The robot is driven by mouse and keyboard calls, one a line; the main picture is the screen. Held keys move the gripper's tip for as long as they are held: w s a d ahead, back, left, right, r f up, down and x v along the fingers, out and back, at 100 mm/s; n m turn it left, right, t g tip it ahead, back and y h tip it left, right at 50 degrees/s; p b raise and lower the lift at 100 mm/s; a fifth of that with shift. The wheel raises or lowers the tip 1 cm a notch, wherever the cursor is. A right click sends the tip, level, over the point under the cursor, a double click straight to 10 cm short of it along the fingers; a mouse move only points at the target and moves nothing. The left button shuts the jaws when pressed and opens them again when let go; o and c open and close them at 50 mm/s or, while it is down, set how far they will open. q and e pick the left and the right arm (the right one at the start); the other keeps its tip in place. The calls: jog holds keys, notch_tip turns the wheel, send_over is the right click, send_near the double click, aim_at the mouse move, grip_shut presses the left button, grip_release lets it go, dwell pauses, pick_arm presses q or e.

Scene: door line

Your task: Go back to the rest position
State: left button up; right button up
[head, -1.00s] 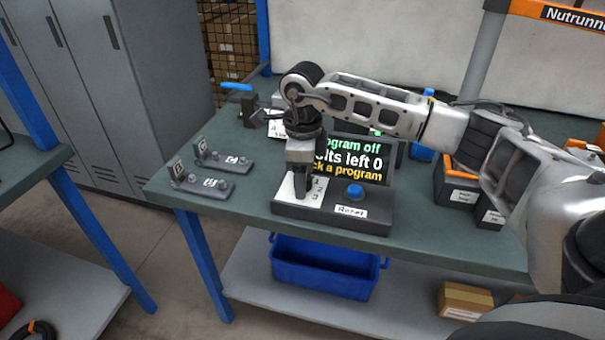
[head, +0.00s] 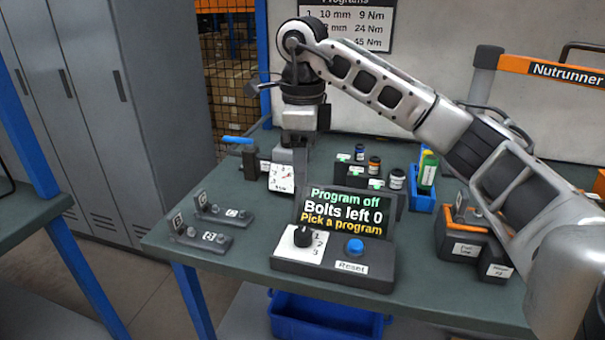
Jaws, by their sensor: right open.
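My right gripper (head: 299,160) points down above the workbench (head: 225,270), behind and above the control box. It is open, and nothing shows between its fingers. My right arm reaches in from the right side. The control box (head: 330,268) has a black dial (head: 303,237) on a white 1-2-3 plate and a blue Reset button (head: 355,246). Its screen (head: 343,210) reads "Program off", "Bolts left 0", "Pick a program". The gripper is apart from the dial. My left gripper is not in view.
Two dark fixtures (head: 202,238) lie at the bench's left. A blue-handled clamp (head: 238,140), small jars (head: 397,179) and a blue holder (head: 422,205) stand behind. Black bins (head: 470,245) are at right, under the Nutrunner rail (head: 560,70). A blue crate (head: 325,318) sits below.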

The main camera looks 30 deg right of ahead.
dwell(0.5)
jog(key=s+a+f+n+g+y, duration=0.15)
jog(key=a+f+y, duration=0.25)
jog(key=a, duration=0.5)
jog(key=s+a+f+y, duration=0.2)
jog(key=a+f+y, duration=0.15)
jog(key=a, duration=0.45)
jog(key=s+a+r+m+t+y, duration=0.2)
jog(key=s+a+m+y, duration=0.1)
jog(key=a+m+y, duration=0.3)
jog(key=s+a+r+m+t+y, duration=0.1)
jog(key=s+a+m+y, duration=0.1)
jog(key=a+m+y, duration=0.4)
jog(key=w+d+f+m+t+h, duration=0.1)
jog(key=d+f+m+t+h, duration=0.45)
jog(key=m, duration=0.75)
jog(key=w+d+f+m+t+h, duration=0.1)
jog(key=d+f+m+t+h, duration=0.2)
jog(key=f+m+t+h, duration=0.55)
jog(key=s+d+f+m+g+h, duration=0.1)
jog(key=s+d+f+m+g, duration=0.1)
jog(key=s+f+m, duration=0.4)
jog(key=s+d+f+m+g+h, duration=0.1)
jog(key=s+d+f+m+g, duration=0.1)
jog(key=s+f+m, duration=0.3)
jog(key=shift+s+d+f+m+g, duration=0.3)
jog(key=shift+s+f+m+g, duration=0.1)
jog(key=shift+f+m+g, duration=0.1)
